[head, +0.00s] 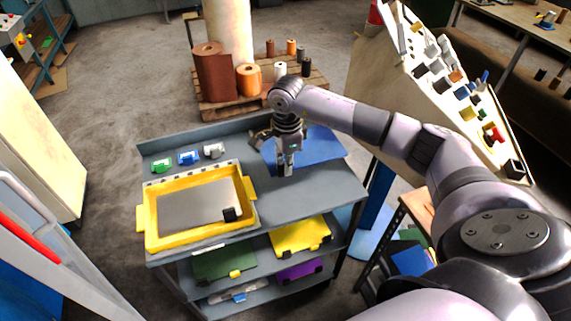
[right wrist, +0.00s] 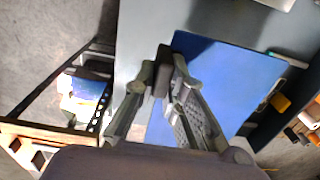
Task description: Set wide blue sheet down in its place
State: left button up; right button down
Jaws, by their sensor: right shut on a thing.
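The wide blue sheet (head: 318,147) is over the back right part of the grey cart top (head: 315,192). In the right wrist view the sheet (right wrist: 225,75) extends to the right of the fingers. My right gripper (head: 285,170) is at the sheet's near left side, shut on a dark grip block (right wrist: 161,72) at its edge. The gripper and arm hide part of the sheet. I cannot tell whether it touches the cart top. My left gripper is not in view.
A yellow frame tray (head: 151,225) with a grey bed and a small black block (head: 229,214) fills the cart's left side. Green (head: 160,166), blue (head: 188,158) and white (head: 214,150) small pieces stand behind it. Green, yellow (head: 300,236) and purple sheets lie on lower shelves.

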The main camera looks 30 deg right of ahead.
jog(key=shift+f+b, duration=0.9)
jog(key=shift+b, duration=0.05)
notch_tip(320, 180, down, 9)
jog(key=b, duration=0.8)
jog(key=shift+f+b, duration=0.45)
jog(key=shift+f, duration=0.1)
jog(key=c, duration=2.1)
grip_release()
jog(key=o, duration=0.5)
jog(key=shift+o, duration=0.2)
notch_tip(320, 180, up, 12)
jog(key=shift+s+a, duration=0.1)
jog(key=shift+s, duration=0.05)
